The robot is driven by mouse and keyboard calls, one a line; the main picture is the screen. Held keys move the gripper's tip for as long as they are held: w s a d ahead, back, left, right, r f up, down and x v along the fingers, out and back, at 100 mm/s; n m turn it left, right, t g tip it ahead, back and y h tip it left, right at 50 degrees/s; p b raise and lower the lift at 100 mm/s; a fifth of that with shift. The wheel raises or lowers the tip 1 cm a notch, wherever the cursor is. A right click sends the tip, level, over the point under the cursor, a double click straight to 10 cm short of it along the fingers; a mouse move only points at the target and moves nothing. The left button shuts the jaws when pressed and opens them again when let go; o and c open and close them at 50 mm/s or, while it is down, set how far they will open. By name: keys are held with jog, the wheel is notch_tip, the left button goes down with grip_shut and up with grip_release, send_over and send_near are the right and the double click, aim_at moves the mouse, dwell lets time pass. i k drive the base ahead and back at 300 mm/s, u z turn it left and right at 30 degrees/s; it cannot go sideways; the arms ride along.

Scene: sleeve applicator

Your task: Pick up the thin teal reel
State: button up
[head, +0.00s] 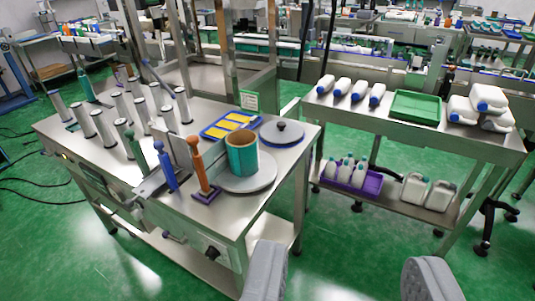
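A teal reel (242,160) with a brown core stands upright on a round grey plate (246,183) at the right end of the steel machine table. I see only one teal reel; whether it counts as thin I cannot tell. My gripper (345,283) shows at the bottom of the head view, with two grey fingers wide apart and nothing between them. It is to the right of the table and apart from the reel.
The steel table (110,160) carries several metal cylinders, an orange post (200,165), a blue post (167,172) and a blue tray (229,124). A cart (430,135) with white bottles and a green tray (415,107) stands right. Green floor is clear in front.

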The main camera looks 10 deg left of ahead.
aim_at(243, 153)
jog(key=i, duration=1)
